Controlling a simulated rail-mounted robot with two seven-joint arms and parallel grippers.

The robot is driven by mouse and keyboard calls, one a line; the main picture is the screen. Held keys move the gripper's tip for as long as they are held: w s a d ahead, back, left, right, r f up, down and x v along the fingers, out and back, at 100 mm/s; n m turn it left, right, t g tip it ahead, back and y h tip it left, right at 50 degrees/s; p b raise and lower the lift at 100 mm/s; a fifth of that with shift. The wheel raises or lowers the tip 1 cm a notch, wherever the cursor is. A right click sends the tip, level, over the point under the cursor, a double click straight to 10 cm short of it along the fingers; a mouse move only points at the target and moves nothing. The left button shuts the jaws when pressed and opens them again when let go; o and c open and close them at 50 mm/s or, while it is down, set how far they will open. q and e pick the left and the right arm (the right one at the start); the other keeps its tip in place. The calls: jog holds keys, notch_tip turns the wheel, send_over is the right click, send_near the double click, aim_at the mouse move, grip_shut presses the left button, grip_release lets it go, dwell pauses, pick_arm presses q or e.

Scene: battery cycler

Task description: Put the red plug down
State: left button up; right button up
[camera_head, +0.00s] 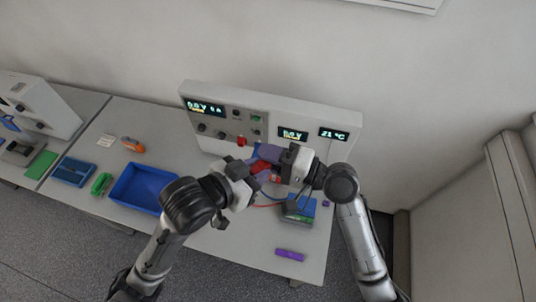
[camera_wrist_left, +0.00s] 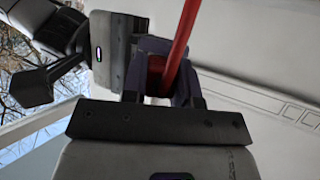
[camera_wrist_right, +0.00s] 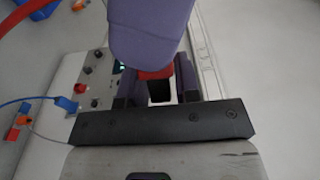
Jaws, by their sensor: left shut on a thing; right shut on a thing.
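The red plug (camera_wrist_left: 157,75) is between the purple fingers of my left gripper (camera_wrist_left: 160,85), with its red cable (camera_wrist_left: 182,35) running up and away. In the right wrist view a red part of the plug (camera_wrist_right: 155,74) shows between the fingers of my right gripper (camera_wrist_right: 160,80), partly hidden by a large purple finger of the left gripper. Both grippers are shut on the plug. In the head view the left gripper (camera_head: 262,173) and right gripper (camera_head: 277,153) meet above the table, in front of the cycler; the plug is mostly hidden there.
The battery cycler (camera_head: 290,115) with lit displays stands at the back. A blue plug (camera_wrist_right: 68,104) is at its panel. A blue tray (camera_head: 143,188), green object (camera_head: 101,184) and orange object (camera_head: 132,145) lie left. A purple block (camera_head: 290,254) lies front right, with bare table around it.

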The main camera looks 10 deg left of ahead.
jog(key=o, duration=1)
jog(key=shift+s+r, duration=0.1)
jog(key=shift+r, duration=0.05)
jog(key=shift+c, duration=0.2)
